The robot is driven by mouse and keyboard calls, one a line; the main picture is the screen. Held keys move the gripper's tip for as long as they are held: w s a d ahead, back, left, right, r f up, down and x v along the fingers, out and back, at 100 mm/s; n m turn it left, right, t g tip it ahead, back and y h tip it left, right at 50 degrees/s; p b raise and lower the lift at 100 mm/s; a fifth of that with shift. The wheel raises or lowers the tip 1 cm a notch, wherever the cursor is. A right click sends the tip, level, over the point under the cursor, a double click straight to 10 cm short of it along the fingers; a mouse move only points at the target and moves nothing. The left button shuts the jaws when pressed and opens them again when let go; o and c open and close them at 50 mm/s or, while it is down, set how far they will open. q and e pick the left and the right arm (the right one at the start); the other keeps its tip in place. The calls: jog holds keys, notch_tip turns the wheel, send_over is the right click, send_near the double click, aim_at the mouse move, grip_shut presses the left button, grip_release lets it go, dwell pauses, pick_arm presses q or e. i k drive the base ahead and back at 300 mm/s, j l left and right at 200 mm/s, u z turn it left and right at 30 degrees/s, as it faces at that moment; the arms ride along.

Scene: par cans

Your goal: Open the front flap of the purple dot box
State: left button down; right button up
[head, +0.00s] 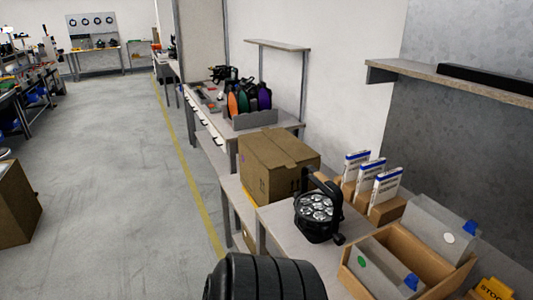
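No box with a purple dot can be made out in the head view. A closed cardboard box (278,165) stands on the workbench in the middle, with dark printed marks on its side and no dot visible. Another brown box (14,205) is partly cut off at the left edge, and no dot shows on it. Neither of my grippers is in view. A black ribbed form (265,278) fills the bottom middle, and I cannot tell what it is.
A black par can light (319,213) stands on the bench. Right of it a wooden tray (405,250) holds grey pieces with green and white dots. White-and-blue packs (385,186) stand behind. A shelf (450,80) overhangs upper right. The floor (110,190) at left is clear.

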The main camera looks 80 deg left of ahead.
aim_at(272, 157)
jog(key=k+l+u, duration=0.1)
jog(key=u, duration=1.45)
jog(key=j+u, duration=0.15)
jog(key=u, duration=1.75)
jog(key=i+u, duration=0.35)
jog(key=i, duration=1.4)
jog(key=i+z, duration=0.1)
jog(key=i, duration=0.65)
jog(key=i+z, duration=0.1)
jog(key=i, duration=0.7)
jog(key=i+j+z, duration=0.1)
jog(key=i, duration=0.65)
jog(key=i+z, duration=0.25)
jog(key=z, duration=0.15)
jog(key=i+z, duration=0.25)
jog(key=z, duration=0.15)
jog(key=i+z, duration=0.25)
jog(key=z, duration=0.2)
jog(key=i+j+z, duration=0.2)
jog(key=z, duration=0.2)
jog(key=i+j+z, duration=0.15)
jog(key=z, duration=0.25)
jog(key=j, duration=0.1)
